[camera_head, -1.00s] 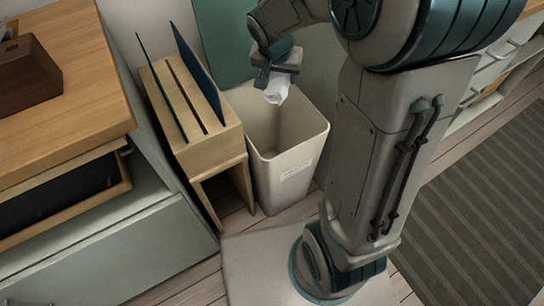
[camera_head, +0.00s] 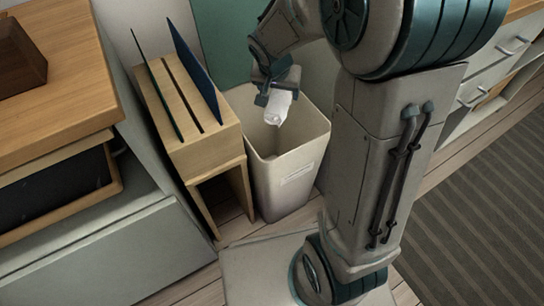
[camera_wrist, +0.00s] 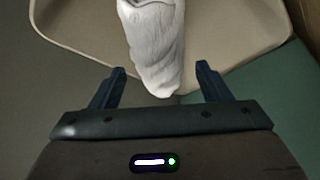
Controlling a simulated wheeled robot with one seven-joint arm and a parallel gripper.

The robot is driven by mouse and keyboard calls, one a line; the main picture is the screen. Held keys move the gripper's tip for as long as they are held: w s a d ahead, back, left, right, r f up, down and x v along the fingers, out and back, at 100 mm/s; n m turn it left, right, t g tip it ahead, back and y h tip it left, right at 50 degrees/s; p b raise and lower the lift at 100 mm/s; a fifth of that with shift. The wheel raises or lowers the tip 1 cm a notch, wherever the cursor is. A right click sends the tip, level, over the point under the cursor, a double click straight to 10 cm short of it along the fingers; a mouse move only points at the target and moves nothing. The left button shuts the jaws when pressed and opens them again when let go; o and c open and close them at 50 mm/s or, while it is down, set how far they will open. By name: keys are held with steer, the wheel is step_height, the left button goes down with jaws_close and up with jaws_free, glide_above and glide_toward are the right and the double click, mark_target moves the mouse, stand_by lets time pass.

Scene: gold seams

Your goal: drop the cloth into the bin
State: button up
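The white cloth (camera_head: 279,107) hangs just under my gripper (camera_head: 278,82) in the head view, over the mouth of the beige bin (camera_head: 290,172). In the wrist view the cloth (camera_wrist: 155,50) lies between and beyond the fingertips of my gripper (camera_wrist: 160,72). The two fingers stand wide apart, with a gap on each side of the cloth, so the gripper looks open. The cloth appears free of both fingers and above the bin's floor. The bin's pale wall (camera_wrist: 75,35) surrounds it in the wrist view.
A wooden slotted rack (camera_head: 205,150) holding thin upright boards stands directly left of the bin. A wooden-topped counter (camera_head: 70,95) with an open drawer is farther left. A striped rug (camera_head: 480,220) lies on the floor at the right.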

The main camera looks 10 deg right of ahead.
steer(key=shift+o, duration=0.4)
steer(key=shift+r, duration=0.1)
steer(key=p+v, duration=0.5)
steer(key=v, duration=0.8)
steer(key=shift+r, duration=0.3)
steer(key=shift+s+a, duration=0.1)
steer(key=shift+s, duration=0.05)
steer(key=s+d+r+n+p, duration=0.1)
steer(key=s+r+p, duration=0.4)
steer(key=r+p, duration=0.5)
steer(key=s+r+n+y+p, duration=0.1)
steer(key=s+r+p, duration=0.4)
steer(key=r+p, duration=0.5)
steer(key=s+d+r+n+g+y+p, duration=0.1)
steer(key=s+r+n+p, duration=0.2)
steer(key=r+p, duration=0.8)
steer(key=s+p, duration=0.1)
steer(key=s, duration=0.1)
steer(key=shift+s+d, duration=0.35)
